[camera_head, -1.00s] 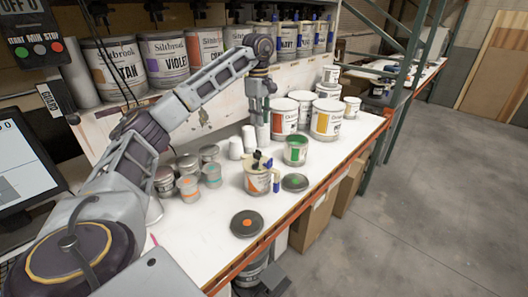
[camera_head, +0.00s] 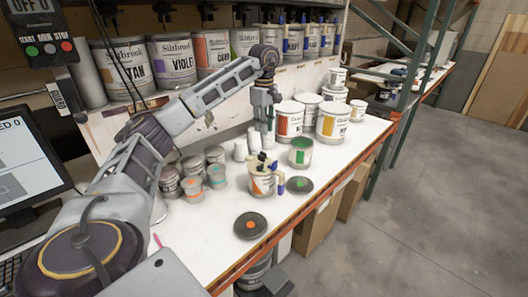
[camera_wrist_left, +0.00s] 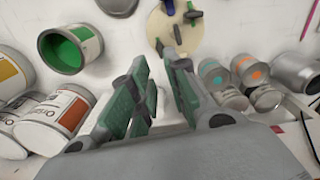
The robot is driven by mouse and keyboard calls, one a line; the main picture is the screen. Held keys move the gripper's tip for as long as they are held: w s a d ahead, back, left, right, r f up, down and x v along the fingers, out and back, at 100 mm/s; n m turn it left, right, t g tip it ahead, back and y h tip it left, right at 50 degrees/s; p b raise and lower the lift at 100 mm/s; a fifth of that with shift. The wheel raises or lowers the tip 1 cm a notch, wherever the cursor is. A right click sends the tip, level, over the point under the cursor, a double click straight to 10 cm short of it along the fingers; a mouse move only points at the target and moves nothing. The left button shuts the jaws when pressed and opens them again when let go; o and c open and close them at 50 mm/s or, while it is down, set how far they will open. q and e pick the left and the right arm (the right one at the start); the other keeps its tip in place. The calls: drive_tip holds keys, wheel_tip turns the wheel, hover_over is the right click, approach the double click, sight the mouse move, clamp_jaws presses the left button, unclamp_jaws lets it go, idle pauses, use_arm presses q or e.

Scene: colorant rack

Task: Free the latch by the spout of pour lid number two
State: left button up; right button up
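The can with the pour lid (camera_head: 262,182) stands on the white bench, its label orange, with dark and blue fittings on top. Its pale round lid (camera_wrist_left: 190,38) shows at the top of the left wrist view, with a blue piece, a dark oblong piece and a small dark latch-like piece. I cannot read a number on it. My left gripper (camera_head: 267,140) hangs above and just behind this can. In the left wrist view its green-padded fingers (camera_wrist_left: 158,75) are apart with nothing between them. My right gripper is not in view.
An open can of green paint (camera_head: 300,153) stands to the right of the pour-lid can. Small tins (camera_head: 193,180) stand at left, larger white-lidded cans (camera_head: 290,118) behind.

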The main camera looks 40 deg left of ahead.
use_arm(q)
wheel_tip(320, 180, down, 11)
drive_tip(key=shift+f+p, duration=0.1)
drive_tip(key=shift+p, duration=0.35)
idle(0.3)
clamp_jaws()
